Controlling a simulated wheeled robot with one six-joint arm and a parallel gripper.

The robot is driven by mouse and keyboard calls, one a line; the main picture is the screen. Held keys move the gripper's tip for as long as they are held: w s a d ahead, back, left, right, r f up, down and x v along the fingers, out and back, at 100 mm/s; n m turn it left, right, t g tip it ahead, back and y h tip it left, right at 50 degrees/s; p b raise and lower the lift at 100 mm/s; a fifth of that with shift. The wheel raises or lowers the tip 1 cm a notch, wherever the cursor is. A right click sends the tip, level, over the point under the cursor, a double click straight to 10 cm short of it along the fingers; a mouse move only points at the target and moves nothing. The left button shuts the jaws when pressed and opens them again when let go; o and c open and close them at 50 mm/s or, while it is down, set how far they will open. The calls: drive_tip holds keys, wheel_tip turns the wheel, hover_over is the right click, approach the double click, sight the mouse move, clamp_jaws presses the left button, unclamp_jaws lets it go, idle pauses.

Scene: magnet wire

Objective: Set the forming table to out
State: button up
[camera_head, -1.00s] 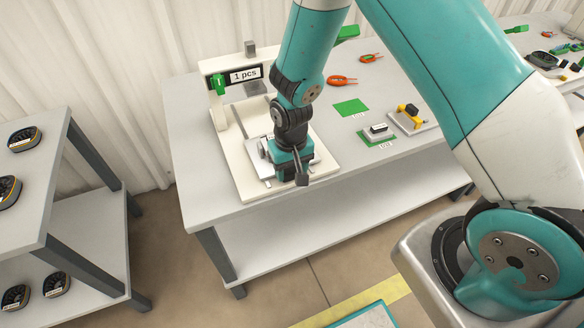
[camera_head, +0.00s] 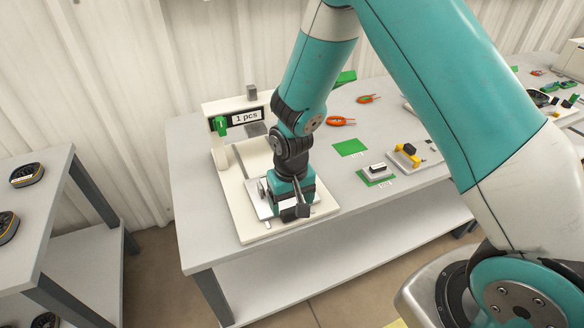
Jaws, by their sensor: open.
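The forming machine (camera_head: 232,215) is a cream base with an upright frame at the back of the grey table's left end. Its sign (camera_head: 247,117) reads "1 pcs", with a green button or lamp (camera_head: 220,124) beside it. The silver forming table (camera_head: 262,205) sits near the front of the base, partly hidden by my gripper. My gripper (camera_head: 295,210) is open, low over the front right part of that sliding plate. Whether its fingers touch anything there is hidden.
A green mat (camera_head: 350,147) lies bare on the table (camera_head: 400,192). Right of the machine are a small block on another green mat (camera_head: 376,175), a yellow-and-black fixture (camera_head: 408,152) and orange pliers (camera_head: 340,121). A shelf (camera_head: 50,225) with black spools stands at left.

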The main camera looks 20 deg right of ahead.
wheel_tip(320, 180, up, 14)
drive_tip(key=shift+f, duration=0.15)
idle(0.4)
drive_tip(key=s+a+r+n+y+p, duration=0.1)
drive_tip(key=s+a+r+n+y, duration=0.1)
drive_tip(key=s+r, duration=0.5)
drive_tip(key=s+a+r+n+y+p, duration=0.1)
drive_tip(key=s+r+n, duration=0.4)
drive_tip(key=s, duration=0.8)
wheel_tip(320, 180, up, 3)
drive_tip(key=shift+s+a+f+y, duration=0.15)
drive_tip(key=shift+s+a+y, duration=0.2)
drive_tip(key=shift+a+y, duration=0.3)
